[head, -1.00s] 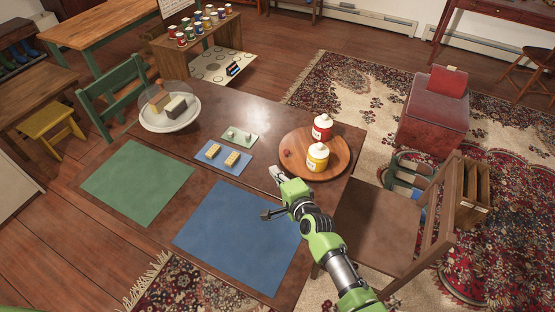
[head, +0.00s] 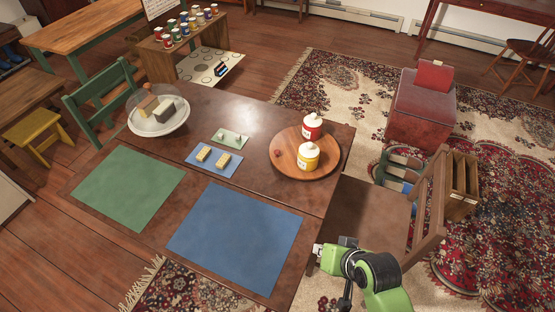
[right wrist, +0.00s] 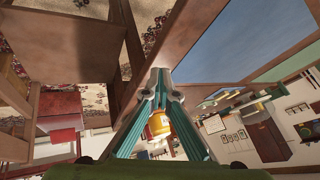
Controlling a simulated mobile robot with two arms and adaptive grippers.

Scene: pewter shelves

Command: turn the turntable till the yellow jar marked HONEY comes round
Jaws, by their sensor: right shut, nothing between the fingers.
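The round wooden turntable (head: 331,152) sits at the right end of the brown table. A yellow jar (head: 308,158) with a white lid and pale label stands near its front edge; the lettering is too small to read. A red jar (head: 312,128) with a white lid stands behind it, and a small dark red knob (head: 279,154) is at the left rim. My right gripper (head: 318,252) is shut and empty, in front of the turntable and clear of it, by the table's front right edge. The right wrist view shows the yellow jar (right wrist: 160,123) beyond the fingers (right wrist: 162,78).
A wooden chair (head: 365,215) stands close at the table's right side. A blue mat (head: 235,238) and a green mat (head: 128,187) lie on the table. A blue tray (head: 214,162) and a domed plate (head: 160,125) are left of the turntable.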

